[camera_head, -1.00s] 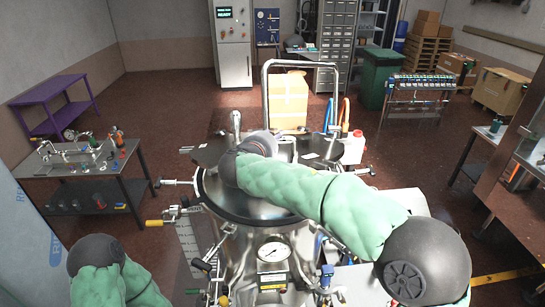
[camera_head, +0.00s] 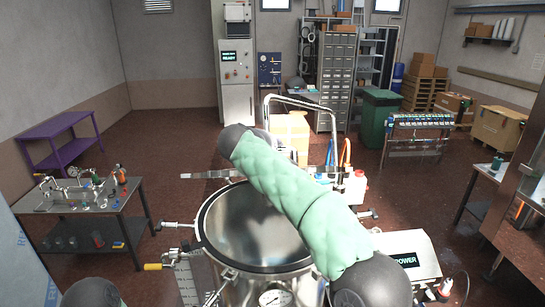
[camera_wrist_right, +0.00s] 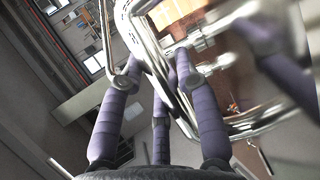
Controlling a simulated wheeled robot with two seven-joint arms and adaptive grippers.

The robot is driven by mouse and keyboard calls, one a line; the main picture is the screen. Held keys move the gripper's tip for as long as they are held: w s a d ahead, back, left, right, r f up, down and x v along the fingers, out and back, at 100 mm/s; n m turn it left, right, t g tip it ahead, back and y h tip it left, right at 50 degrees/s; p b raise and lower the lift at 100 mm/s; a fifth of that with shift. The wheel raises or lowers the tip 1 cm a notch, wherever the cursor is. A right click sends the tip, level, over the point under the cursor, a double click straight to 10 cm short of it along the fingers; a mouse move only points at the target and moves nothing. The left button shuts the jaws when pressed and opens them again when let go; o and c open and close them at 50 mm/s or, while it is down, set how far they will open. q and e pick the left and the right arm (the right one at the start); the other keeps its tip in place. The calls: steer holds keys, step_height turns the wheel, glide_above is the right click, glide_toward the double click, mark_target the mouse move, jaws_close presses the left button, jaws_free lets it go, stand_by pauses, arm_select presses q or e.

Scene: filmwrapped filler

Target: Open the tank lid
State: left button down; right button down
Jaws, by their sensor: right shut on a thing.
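The steel tank (camera_head: 225,258) stands front and centre in the head view. Its round mouth, with a dark rim (camera_head: 204,238), is uncovered and shows a shiny inside. Behind the mouth, the lid (camera_head: 205,176) seems to stand up almost edge-on, partly hidden by my right arm. A bent steel tube frame (camera_head: 300,103) rises behind it. My right gripper (camera_wrist_right: 158,80) is beyond the tank mouth, its fingers shut around steel tubing (camera_wrist_right: 150,55) that seems part of the lid. The exact contact is hard to make out. My left gripper is out of view.
A fittings table (camera_head: 130,208) stands at the left, with a purple shelf (camera_head: 60,130) behind. A box marked POWER (camera_head: 408,257) is right of the tank. A carton (camera_head: 290,135) and green bin (camera_head: 378,118) are behind. Open floor lies at the back left.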

steer(key=shift+w+r+g, duration=0.4)
steer(key=shift+w+r, duration=0.65)
steer(key=shift+r, duration=0.1)
